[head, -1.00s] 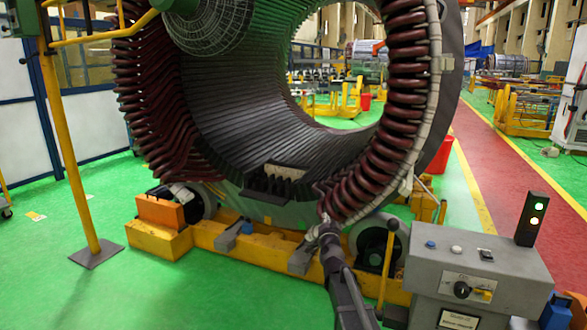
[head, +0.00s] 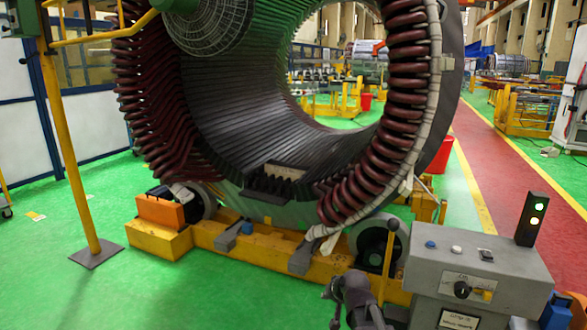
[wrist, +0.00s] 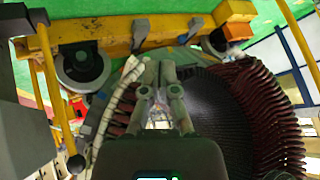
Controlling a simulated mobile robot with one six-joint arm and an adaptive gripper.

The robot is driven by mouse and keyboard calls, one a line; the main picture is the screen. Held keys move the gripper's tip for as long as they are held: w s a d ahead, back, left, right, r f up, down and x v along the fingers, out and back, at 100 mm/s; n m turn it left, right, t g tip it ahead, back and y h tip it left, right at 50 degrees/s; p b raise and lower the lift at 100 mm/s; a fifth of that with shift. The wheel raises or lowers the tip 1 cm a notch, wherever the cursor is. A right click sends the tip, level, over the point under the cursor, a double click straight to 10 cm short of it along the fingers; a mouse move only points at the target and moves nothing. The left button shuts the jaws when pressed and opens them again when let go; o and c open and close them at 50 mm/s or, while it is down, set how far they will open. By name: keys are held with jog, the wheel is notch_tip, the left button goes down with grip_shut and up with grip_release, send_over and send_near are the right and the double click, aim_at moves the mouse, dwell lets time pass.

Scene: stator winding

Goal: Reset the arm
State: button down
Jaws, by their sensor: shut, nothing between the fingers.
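My gripper shows in the wrist view (wrist: 159,68), its two fingers close together at the tips, shut and empty. Beyond the fingertips in that view are the stator's coil ends and the dark bore. In the head view my dark grey arm is at the bottom, right of centre, in front of the yellow base and apart from the stator. The large stator (head: 290,135) stands with its dark red coils (head: 405,75) around the rim. A pale strap (head: 436,75) runs down its right edge, with a loose white end near the bottom.
The yellow base (head: 205,238) with rollers carries the stator. A grey control box (head: 475,270) with a lit signal light (head: 530,218) stands at the lower right, close to my arm. A yellow post (head: 68,150) stands at the left. Green floor (head: 200,300) is free at the lower left.

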jog(key=s+d+f+g+h, duration=0.2)
jog(key=s+d+g, duration=0.2)
jog(key=s, duration=0.5)
jog(key=s+d+f+g+h, duration=0.2)
jog(key=s+d+g, duration=0.1)
jog(key=s, duration=0.6)
notch_tip(320, 180, up, 16)
jog(key=p, duration=1.6)
jog(key=shift+w+r+n+p, duration=0.15)
jog(key=shift+w+n+p, duration=0.15)
jog(key=shift+d, duration=0.15)
